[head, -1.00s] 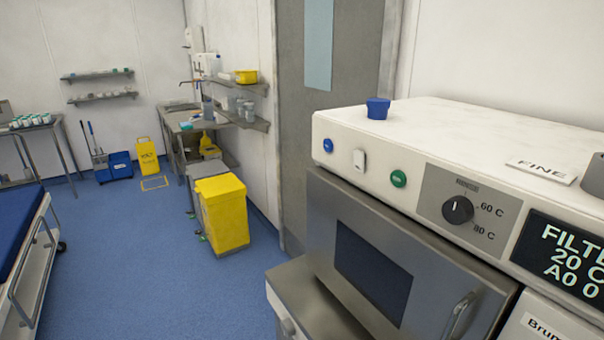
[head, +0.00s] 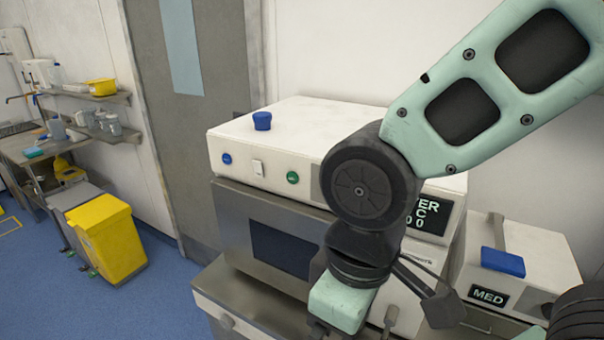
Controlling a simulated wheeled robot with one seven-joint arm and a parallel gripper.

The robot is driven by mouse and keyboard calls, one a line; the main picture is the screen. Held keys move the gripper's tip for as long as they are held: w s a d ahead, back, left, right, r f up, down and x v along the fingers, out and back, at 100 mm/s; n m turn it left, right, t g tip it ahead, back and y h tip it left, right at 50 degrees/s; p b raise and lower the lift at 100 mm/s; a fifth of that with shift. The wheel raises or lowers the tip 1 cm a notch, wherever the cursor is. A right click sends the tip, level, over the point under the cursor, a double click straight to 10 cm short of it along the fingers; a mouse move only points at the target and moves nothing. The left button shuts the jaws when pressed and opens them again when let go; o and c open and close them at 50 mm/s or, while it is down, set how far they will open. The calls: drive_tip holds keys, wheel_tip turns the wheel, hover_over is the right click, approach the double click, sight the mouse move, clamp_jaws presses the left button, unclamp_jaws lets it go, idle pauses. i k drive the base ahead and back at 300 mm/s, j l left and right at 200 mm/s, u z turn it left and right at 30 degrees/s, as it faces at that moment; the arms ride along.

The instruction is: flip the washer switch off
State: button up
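The washer (head: 300,115) is a white-topped machine with a grey door front, in the middle of the head view. A small white rocker switch (head: 258,168) is on its front panel, between a blue button (head: 227,159) and a green button (head: 292,177). The switch is in plain sight, but its position is too small to tell. My arm comes in from the upper right and bends down in front of the panel's right part, covering the dial and some of the display. The arm's end is low, right of and below the switch, apart from it. I cannot make out its fingers.
A blue knob-like object (head: 262,121) stands on the washer top. A smaller white unit (head: 530,255) with a blue piece on it is at the right. A yellow bin (head: 110,240) stands on the floor at left. The space before the switch is clear.

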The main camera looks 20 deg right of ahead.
sight(258, 171)
drive_tip(key=j+z, duration=0.15)
drive_tip(key=j, duration=0.35)
drive_tip(key=k+j+z, duration=0.15)
drive_tip(key=j, duration=0.3)
drive_tip(key=k+j+z, duration=0.15)
drive_tip(key=j, duration=0.3)
drive_tip(key=i, duration=0.05)
